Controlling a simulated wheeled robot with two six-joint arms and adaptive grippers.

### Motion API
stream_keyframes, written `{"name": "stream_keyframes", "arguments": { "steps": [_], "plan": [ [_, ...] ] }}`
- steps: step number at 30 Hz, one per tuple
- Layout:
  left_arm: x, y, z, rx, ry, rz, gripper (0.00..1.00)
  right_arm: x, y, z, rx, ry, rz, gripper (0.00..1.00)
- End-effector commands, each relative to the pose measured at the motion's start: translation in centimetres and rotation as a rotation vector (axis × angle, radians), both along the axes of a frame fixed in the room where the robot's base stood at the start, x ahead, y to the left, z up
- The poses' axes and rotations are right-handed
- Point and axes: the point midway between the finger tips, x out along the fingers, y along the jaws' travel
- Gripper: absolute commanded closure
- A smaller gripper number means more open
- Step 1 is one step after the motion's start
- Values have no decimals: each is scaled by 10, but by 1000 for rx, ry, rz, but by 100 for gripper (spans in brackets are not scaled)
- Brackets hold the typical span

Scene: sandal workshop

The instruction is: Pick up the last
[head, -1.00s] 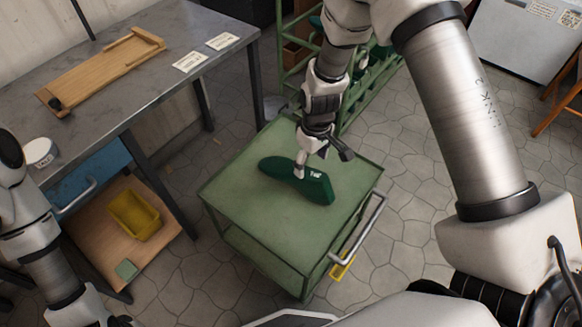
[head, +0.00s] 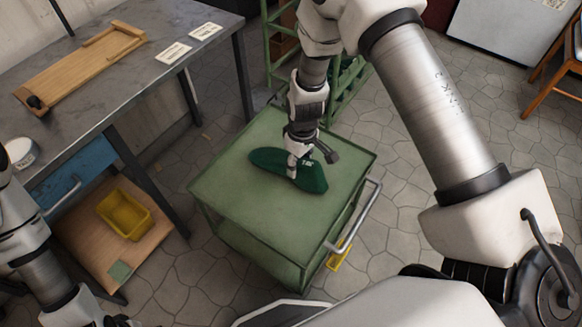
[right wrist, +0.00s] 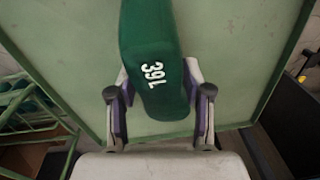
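A dark green shoe last (head: 312,180) with white lettering lies flat on the top of the green cart (head: 222,185). In the right wrist view the last (right wrist: 153,45), marked "39L", runs between the two fingers of my right gripper (right wrist: 158,85). The fingers stand apart, one on each side of the last and close to it; firm contact does not show. My left arm is at the left edge of the head view, and its fingers cannot be made out.
A grey workbench (head: 100,85) at the left holds a wooden board (head: 85,68), two cards and a white tub (head: 20,152). A yellow bin (head: 125,213) sits on its lower shelf. A green rack (head: 340,90) stands behind the cart. The cart top around the last is clear.

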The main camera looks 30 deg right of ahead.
Motion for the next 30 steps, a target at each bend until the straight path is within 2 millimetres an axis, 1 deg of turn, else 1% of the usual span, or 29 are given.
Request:
{"name": "stream_keyframes", "arguments": {
  "steps": [4,5,13,17,22,23,24,27,29,30],
  "plan": [
    [0,0,0,0,0,0,24,0,0,0,0,0,0,85],
    [0,0,0,0,0,0,24,0,0,0,0,0,0,91],
    [0,0,1,0,0,0,24,0,0,3,0,0,-1,91],
    [0,0,4,0,0,0,24,1,0,14,0,-1,-2,91],
    [0,0,9,0,0,0,24,1,0,36,0,-3,0,91],
    [0,0,9,0,0,0,24,-2,0,39,0,-1,0,91],
    [0,0,7,0,0,0,24,-10,3,36,2,3,-1,91],
    [0,0,5,0,0,0,24,-31,7,37,0,3,-2,91],
    [0,0,-4,0,0,0,24,-42,10,35,1,2,-1,91],
    [0,0,-8,0,0,0,24,-50,12,36,0,1,-2,91]
  ]
}}
